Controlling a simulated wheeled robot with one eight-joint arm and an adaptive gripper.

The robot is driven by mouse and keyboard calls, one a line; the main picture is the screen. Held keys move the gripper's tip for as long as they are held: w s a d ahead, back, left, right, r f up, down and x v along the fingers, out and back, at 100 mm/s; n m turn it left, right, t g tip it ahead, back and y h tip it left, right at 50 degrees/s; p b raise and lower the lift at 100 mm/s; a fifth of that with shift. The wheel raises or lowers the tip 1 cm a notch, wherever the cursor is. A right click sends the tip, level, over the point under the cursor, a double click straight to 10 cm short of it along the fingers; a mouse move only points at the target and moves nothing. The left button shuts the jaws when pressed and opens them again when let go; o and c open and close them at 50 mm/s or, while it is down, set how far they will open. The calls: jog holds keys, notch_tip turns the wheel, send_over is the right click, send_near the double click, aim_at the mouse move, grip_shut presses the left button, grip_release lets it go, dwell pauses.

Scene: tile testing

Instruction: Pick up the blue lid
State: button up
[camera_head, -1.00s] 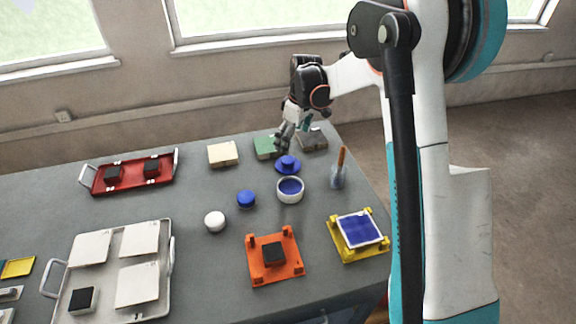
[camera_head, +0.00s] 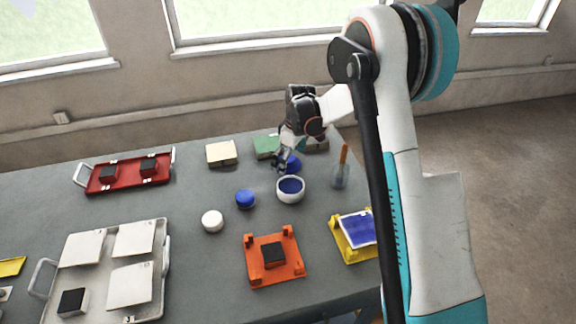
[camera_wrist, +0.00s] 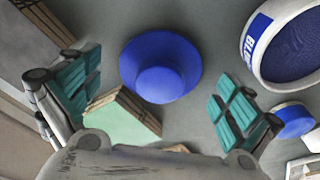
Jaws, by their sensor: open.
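The blue lid (camera_head: 295,164) is a round disc with a raised knob, lying on the grey table just behind the white bowl. In the wrist view the lid (camera_wrist: 160,68) lies flat and whole between my two teal-padded fingers, slightly toward the top of the picture. My gripper (camera_head: 283,160) is open above the lid and covers part of it in the head view. In the wrist view my gripper's fingers (camera_wrist: 157,97) stand wide apart on both sides, with nothing held between them.
The white bowl (camera_head: 291,197) with blue content stands close in front of the lid. A green block (camera_head: 266,146) is close behind. A blue-topped round jar (camera_head: 245,199) and a glass with a brush (camera_head: 341,176) stand nearby. An orange fixture (camera_head: 287,268) is farther forward.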

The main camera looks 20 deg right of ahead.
jog(key=shift+r, duration=0.1)
jog(key=c, duration=1.1)
jog(key=shift+r, duration=0.15)
